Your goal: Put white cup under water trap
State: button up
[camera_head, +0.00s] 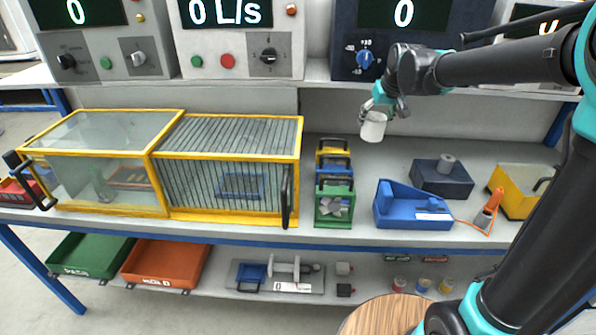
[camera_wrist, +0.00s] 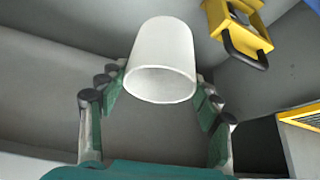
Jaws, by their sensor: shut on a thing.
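The white cup (camera_head: 373,127) is held above the back of the bench, in front of the panels. My gripper (camera_head: 385,103) is shut on it. In the wrist view the white cup (camera_wrist: 160,62) sits between the two green-padded fingers of my gripper (camera_wrist: 160,82), and its rim faces the camera. I cannot tell for sure which thing is the water trap. A grey unit with a white crosspiece (camera_head: 290,270) stands on the lower shelf.
A yellow-framed glass case (camera_head: 165,212) fills the left of the bench. Yellow, blue and green handled blocks (camera_head: 334,185) stand right of it. A blue holder (camera_head: 412,207), dark block (camera_head: 441,178) and yellow box (camera_head: 515,190) stand at the right. Bare bench lies below the cup.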

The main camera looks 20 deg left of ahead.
send_over(365, 175)
notch_tip(365, 175, down, 15)
jog(key=shift+f, duration=0.15)
dwell(0.6)
jog(key=o, duration=1.2)
jog(key=shift+f, duration=0.1)
jog(key=shift+c, duration=0.2)
